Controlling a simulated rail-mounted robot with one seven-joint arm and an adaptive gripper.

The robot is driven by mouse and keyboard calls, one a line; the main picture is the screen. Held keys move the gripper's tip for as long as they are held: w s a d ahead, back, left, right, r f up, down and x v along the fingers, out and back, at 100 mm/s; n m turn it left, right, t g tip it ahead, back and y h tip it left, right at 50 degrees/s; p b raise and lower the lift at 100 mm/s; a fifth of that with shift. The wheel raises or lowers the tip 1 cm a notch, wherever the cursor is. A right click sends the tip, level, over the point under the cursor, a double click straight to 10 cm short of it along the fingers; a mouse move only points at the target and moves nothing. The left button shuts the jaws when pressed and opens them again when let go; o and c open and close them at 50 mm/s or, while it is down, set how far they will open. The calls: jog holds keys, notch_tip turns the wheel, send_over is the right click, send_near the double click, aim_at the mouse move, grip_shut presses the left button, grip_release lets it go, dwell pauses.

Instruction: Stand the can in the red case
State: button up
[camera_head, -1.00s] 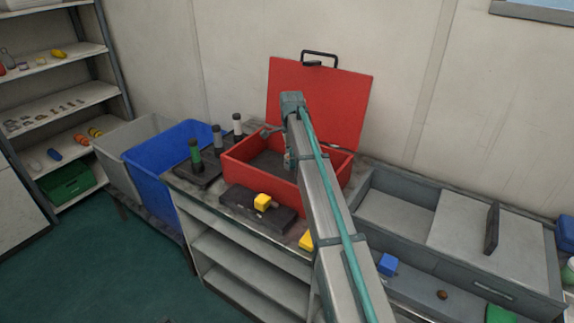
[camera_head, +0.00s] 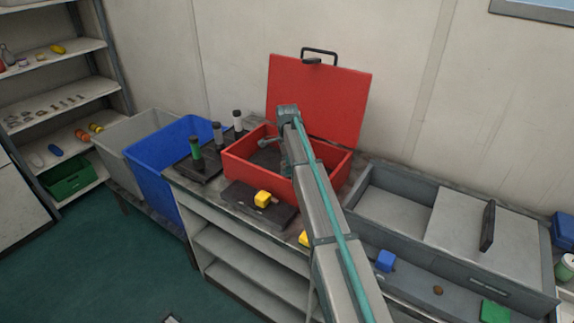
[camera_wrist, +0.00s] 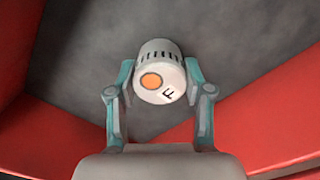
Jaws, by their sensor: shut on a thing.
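The can (camera_wrist: 158,82) is pale grey with a dark-slotted band, an orange dot and a black letter F. My gripper (camera_wrist: 159,68) is shut on it, with one teal-and-grey finger on each side. In the wrist view the can is over the dark floor of the red case (camera_wrist: 275,138); I cannot tell whether it touches the floor. In the head view the red case (camera_head: 256,181) stands open on the bench. My arm reaches into it and hides part of its inside, and the can cannot be made out there.
The case's raised lid (camera_head: 335,95) stands behind my arm. A dark block with a yellow piece (camera_head: 262,199) lies before the case. A rack with green, grey and white-topped cylinders (camera_head: 200,168) is left of it, beside a blue bin (camera_head: 150,170). A grey tray (camera_head: 395,218) is right.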

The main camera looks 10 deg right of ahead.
jog(key=shift+f, duration=0.15)
jog(key=o, duration=1.3)
notch_tip(320, 180, up, 12)
jog(key=b, duration=0.3)
jog(key=shift+r, duration=0.2)
